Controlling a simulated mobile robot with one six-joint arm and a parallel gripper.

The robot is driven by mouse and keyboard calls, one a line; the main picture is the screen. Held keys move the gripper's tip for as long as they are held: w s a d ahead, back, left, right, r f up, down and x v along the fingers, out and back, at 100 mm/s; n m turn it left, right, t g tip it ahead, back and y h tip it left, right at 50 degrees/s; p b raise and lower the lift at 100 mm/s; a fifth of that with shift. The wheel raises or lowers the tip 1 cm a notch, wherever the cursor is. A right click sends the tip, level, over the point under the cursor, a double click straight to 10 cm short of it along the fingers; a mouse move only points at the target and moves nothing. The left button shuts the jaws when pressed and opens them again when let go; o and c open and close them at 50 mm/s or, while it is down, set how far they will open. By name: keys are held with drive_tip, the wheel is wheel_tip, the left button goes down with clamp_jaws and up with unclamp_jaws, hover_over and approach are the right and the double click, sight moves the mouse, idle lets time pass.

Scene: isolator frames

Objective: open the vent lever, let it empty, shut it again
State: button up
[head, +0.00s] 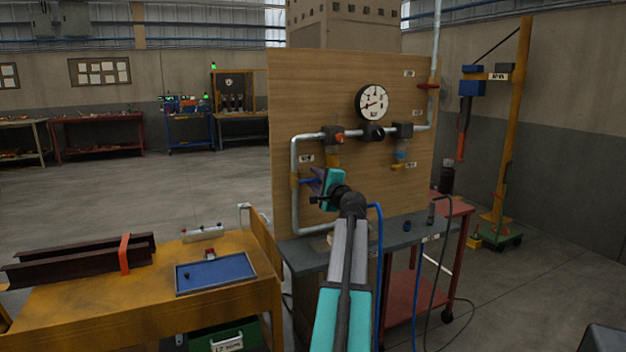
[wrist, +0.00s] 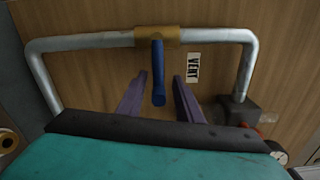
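The vent lever is a blue handle on a brass valve body in the silver pipe, at the left of the wooden panel. In the wrist view the blue lever (wrist: 158,75) stands between my two purple fingers, with a gap on each side. In the head view my gripper (head: 315,184) is at the lever (head: 306,181) and partly covers it. My gripper (wrist: 159,100) is open around the lever. A VENT label (wrist: 193,68) is beside the valve. The round pressure gauge (head: 372,103) has a red needle pointing to the lower left.
The pipe (wrist: 90,42) runs close behind my fingertips on the wooden panel (head: 400,190). Other valves with orange, black and blue parts (head: 402,131) are to the right. A grey bench (head: 410,228) is below. A yellow table (head: 120,300) with a blue tray (head: 240,264) stands left.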

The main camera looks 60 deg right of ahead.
drive_tip(key=v, duration=1.2)
drive_tip(key=shift+a, duration=0.15)
drive_tip(key=shift+r, duration=0.1)
idle(0.3)
